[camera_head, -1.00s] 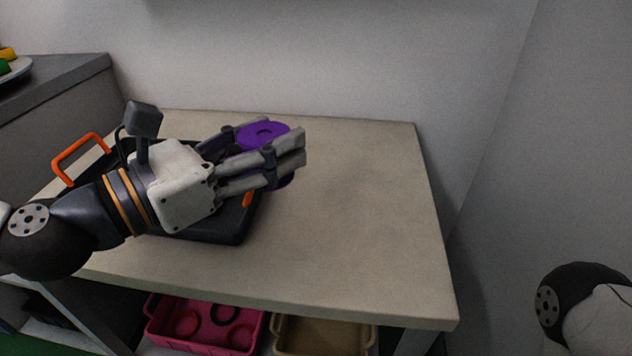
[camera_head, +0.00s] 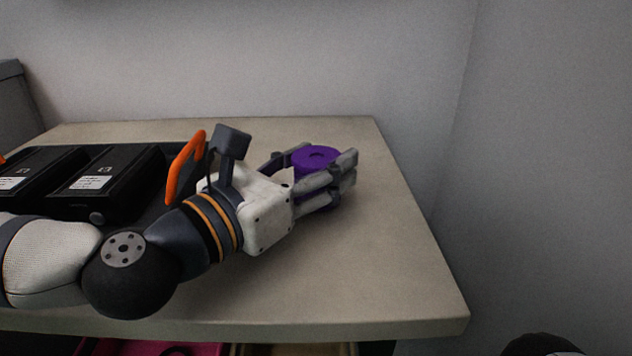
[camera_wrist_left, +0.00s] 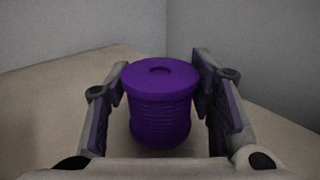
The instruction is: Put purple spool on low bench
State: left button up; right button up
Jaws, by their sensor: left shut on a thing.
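The purple spool (camera_head: 316,155) is upright between the fingers of my left gripper (camera_head: 325,180), which is shut on it. In the left wrist view the spool (camera_wrist_left: 160,105) stands between the two fingers (camera_wrist_left: 162,112), its flanged top with a centre hole facing up. The spool is over the right part of the light beige bench top (camera_head: 390,260). I cannot tell whether its base touches the surface. The fingers hide part of its side in the head view. My right gripper is out of view.
A black tray (camera_head: 148,218) with an orange handle (camera_head: 185,166) and black boxes (camera_head: 105,182) sits on the left of the bench, partly behind my left arm. Walls stand behind and right. The bench's right side is clear. A pink bin (camera_head: 150,349) shows below.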

pick_arm(q)
jog(key=shift+f, duration=0.7)
jog(key=shift+f, duration=0.15)
jog(key=o, duration=1.3)
jog(key=shift+c, duration=0.2)
